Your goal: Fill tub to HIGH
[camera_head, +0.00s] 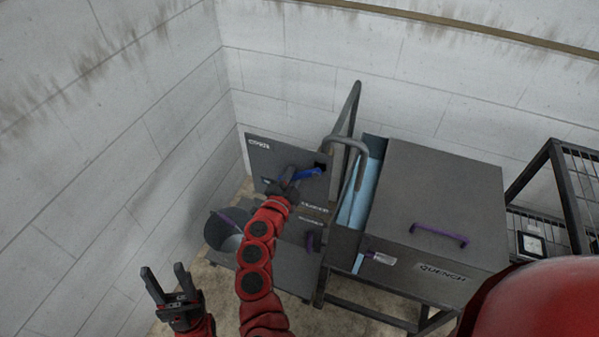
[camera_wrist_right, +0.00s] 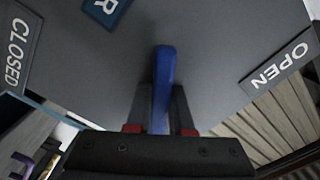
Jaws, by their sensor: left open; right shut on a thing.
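A dark panel (camera_head: 262,160) stands by the wall and carries a blue lever (camera_head: 306,174). My right gripper (camera_head: 291,184) is shut on the lever, which shows between its fingers in the right wrist view (camera_wrist_right: 163,75). There the lever lies between a CLOSED sign (camera_wrist_right: 18,48) on the left and an OPEN sign (camera_wrist_right: 276,68) on the right. The dark tub (camera_head: 440,190) is marked QUENCH. A light blue surface (camera_head: 360,195) shows at its left side, under a curved grey pipe (camera_head: 345,141); the level is hard to read. My left gripper (camera_head: 170,284) is open and empty.
A purple handle (camera_head: 439,235) is on the tub's top. A grey bucket (camera_head: 223,236) stands left of my right arm. A dark wire rack (camera_head: 567,190) is at the right, with a small device (camera_head: 532,244). Walls close off the left and back.

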